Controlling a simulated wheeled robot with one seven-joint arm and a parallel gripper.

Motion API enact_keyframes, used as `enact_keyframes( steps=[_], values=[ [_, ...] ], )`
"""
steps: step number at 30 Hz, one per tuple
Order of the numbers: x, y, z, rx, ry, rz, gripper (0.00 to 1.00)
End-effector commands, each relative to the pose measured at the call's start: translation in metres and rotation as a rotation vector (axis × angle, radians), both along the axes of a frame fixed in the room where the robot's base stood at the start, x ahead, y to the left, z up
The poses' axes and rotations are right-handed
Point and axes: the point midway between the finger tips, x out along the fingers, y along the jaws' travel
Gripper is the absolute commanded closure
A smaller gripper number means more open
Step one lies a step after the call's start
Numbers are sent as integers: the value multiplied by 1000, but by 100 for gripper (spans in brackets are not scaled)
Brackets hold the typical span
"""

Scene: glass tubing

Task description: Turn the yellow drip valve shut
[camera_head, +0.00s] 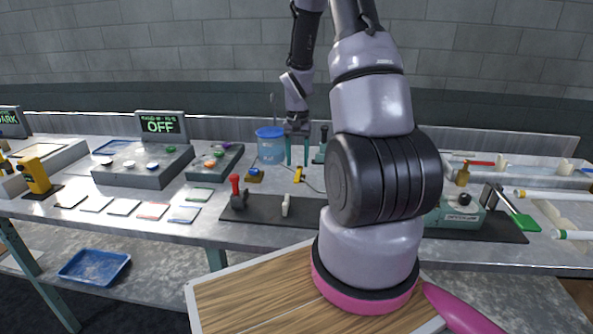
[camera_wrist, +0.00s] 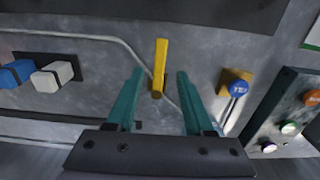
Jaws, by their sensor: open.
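The yellow drip valve handle (camera_head: 299,174) is a small bar on the bench, set on a thin grey tube. In the wrist view the yellow handle (camera_wrist: 160,65) points away from me and crosses the tube (camera_wrist: 112,40). My gripper (camera_head: 297,161) is above the handle with its teal fingers pointing down. In the wrist view my gripper (camera_wrist: 160,76) is open, with one finger on each side of the handle and a visible gap on both sides. The valve body under the handle is mostly hidden.
A yellow block with a blue button (camera_wrist: 238,88) sits right of the handle in the wrist view. A button box (camera_wrist: 290,115) stands farther right. White and blue blocks (camera_wrist: 52,76) are at left. A blue bucket (camera_head: 271,146) stands close beside my gripper in the head view.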

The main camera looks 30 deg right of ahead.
Motion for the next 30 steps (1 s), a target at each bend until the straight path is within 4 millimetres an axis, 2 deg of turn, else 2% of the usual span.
enact_keyframes(
  steps=[3,9,19,23,24,30],
  values=[
    [-1,0,-21,1,2,1,48],
    [0,0,-39,1,-1,0,48],
    [0,0,-42,0,-1,0,48],
    [0,0,-42,0,-1,0,97],
    [0,0,-42,0,-1,0,100],
    [0,0,-42,0,-1,0,100]
  ],
)
